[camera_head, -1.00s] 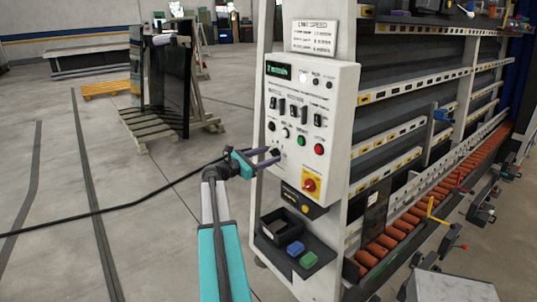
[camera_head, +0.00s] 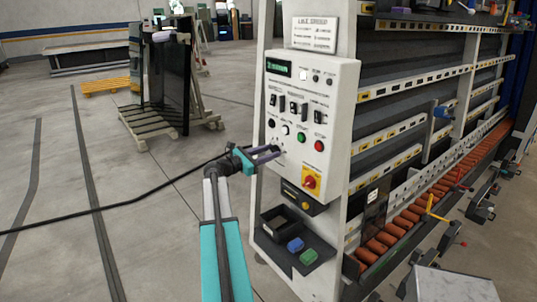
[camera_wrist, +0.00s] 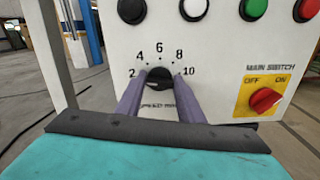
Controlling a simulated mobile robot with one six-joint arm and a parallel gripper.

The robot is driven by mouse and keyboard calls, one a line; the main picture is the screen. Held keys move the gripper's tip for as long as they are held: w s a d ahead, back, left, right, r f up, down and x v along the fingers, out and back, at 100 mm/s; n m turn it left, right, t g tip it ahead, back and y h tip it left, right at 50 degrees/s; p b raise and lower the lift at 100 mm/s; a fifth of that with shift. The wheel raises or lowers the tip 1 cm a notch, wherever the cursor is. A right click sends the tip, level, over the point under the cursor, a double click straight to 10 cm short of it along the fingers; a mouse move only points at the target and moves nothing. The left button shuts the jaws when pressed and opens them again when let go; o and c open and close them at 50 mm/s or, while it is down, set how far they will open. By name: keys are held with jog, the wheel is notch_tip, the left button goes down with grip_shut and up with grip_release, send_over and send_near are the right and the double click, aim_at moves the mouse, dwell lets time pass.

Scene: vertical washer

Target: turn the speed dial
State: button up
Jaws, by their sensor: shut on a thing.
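The speed dial is a round black knob (camera_wrist: 160,77) low on the white control panel (camera_head: 338,85), with a scale of 2, 4, 6, 8, 10 around it in the wrist view. Lettering below it is partly hidden by my fingers. My gripper (camera_head: 278,150) reaches the panel from the left, its two purple fingers at the dial. In the wrist view the fingers of my gripper (camera_wrist: 160,88) lie on either side of the knob, shut on it. The knob's pointer is hard to make out.
A red main switch on a yellow plate (camera_wrist: 264,99) is right of the dial. Buttons, including a green one (camera_wrist: 253,8), sit above. A shelf (camera_head: 262,238) with small blocks juts out below. Open floor lies to the left.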

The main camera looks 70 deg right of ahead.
jog(key=shift+m+b, duration=0.5)
jog(key=shift+b, duration=0.2)
jog(key=m+b, duration=0.2)
jog(key=b, duration=0.1)
jog(key=shift+d+f, duration=0.1)
jog(key=m+b, duration=0.3)
jog(key=b, duration=0.2)
jog(key=m+b, duration=1.7)
jog(key=b, duration=0.4)
jog(key=shift+f+m, duration=0.1)
jog(key=shift+m, duration=0.2)
